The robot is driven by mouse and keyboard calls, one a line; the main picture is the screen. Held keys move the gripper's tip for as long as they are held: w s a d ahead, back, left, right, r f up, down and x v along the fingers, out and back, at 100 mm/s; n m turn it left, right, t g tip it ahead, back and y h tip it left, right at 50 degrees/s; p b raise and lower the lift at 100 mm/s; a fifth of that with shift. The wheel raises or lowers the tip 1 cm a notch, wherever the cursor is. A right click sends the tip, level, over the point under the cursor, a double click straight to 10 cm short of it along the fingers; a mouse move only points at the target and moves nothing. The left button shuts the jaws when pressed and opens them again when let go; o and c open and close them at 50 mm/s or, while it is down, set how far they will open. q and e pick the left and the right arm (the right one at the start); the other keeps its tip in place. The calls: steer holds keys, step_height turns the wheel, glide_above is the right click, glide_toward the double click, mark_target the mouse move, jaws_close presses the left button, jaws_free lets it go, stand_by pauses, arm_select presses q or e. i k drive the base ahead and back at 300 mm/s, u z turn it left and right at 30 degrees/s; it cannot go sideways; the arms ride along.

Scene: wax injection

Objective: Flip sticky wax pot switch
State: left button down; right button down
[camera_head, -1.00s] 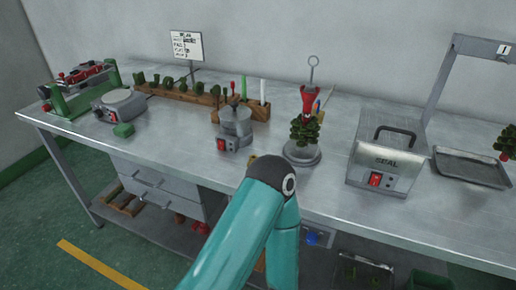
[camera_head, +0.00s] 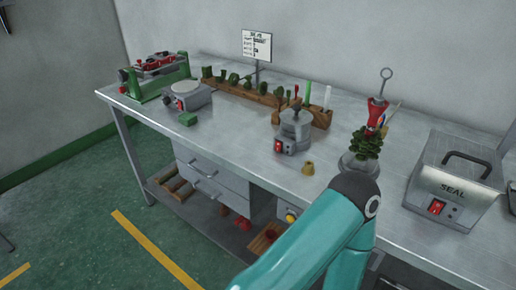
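Neither gripper is in view.
On the metal bench (camera_head: 236,134), a small brass-coloured cup (camera_head: 308,168) lies near the pot. A wooden rack (camera_head: 243,92) of green pieces stands behind. A green wax tree (camera_head: 365,143) and a SEAL box (camera_head: 455,185) stand right; a round-topped device (camera_head: 188,95) stands left.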

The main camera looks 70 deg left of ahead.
mark_target(278, 145)
steer(key=u, duration=0.15)
steer(key=k, duration=0.95)
steer(key=u, duration=1.05)
steer(key=i, duration=1.05)
